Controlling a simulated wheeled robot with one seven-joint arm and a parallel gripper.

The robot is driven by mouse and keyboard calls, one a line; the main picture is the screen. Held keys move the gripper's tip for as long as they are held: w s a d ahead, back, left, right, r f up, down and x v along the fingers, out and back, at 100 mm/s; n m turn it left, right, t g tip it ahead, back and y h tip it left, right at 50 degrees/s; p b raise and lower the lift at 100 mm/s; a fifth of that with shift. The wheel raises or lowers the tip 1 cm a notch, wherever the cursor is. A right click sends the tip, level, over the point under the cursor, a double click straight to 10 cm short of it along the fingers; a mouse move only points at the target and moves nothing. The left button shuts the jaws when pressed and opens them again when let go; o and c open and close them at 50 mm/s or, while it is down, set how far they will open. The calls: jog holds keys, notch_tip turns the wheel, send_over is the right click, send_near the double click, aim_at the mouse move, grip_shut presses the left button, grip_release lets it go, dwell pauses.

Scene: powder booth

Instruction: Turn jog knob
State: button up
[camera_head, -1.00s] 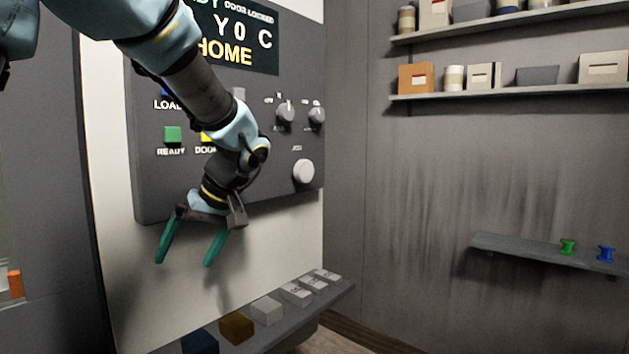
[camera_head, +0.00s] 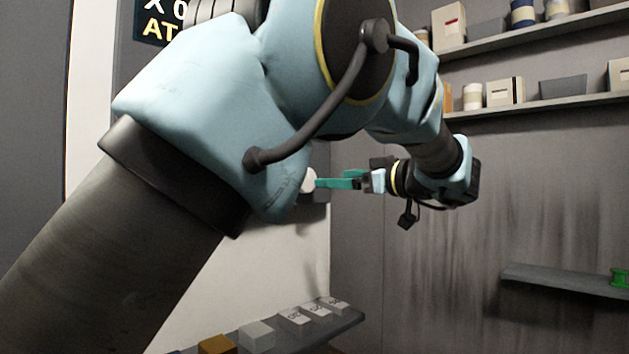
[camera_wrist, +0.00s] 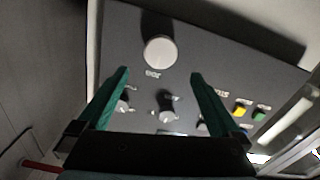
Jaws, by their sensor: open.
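The jog knob (camera_wrist: 160,51) is a round, pale grey knob on the dark control panel (camera_wrist: 225,35). In the wrist view it lies just beyond my fingertips, between their lines, with its label beside it. In the head view only part of the knob (camera_head: 308,180) shows, beside my arm. My gripper (camera_wrist: 159,73) has two green fingers spread apart with nothing between them. In the head view my gripper (camera_head: 319,182) points left at the knob, its tips close to it. I cannot tell whether they touch it. My arm hides most of the panel there.
Two smaller knobs (camera_wrist: 166,113) and green and yellow buttons (camera_wrist: 241,110) share the panel. A ledge with several blocks (camera_head: 257,334) is below. Shelves with boxes (camera_head: 505,92) and a low shelf (camera_head: 565,281) are on the right wall.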

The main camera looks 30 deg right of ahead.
aim_at(308, 180)
jog(key=w+p, duration=0.1)
jog(key=w, duration=0.1)
jog(key=w+a, duration=0.1)
jog(key=w, duration=0.2)
jog(key=w+p, duration=0.1)
jog(key=w, duration=0.2)
jog(key=shift+w+a+p, duration=0.2)
jog(key=shift+a+p, duration=0.1)
jog(key=shift+a, duration=0.05)
jog(key=shift+c, duration=0.4)
jog(key=c, duration=1.2)
jog(key=shift+f, duration=0.1)
jog(key=shift+c, duration=0.2)
jog(key=shift+f+b, duration=0.1)
jog(key=shift+b, duration=0.3)
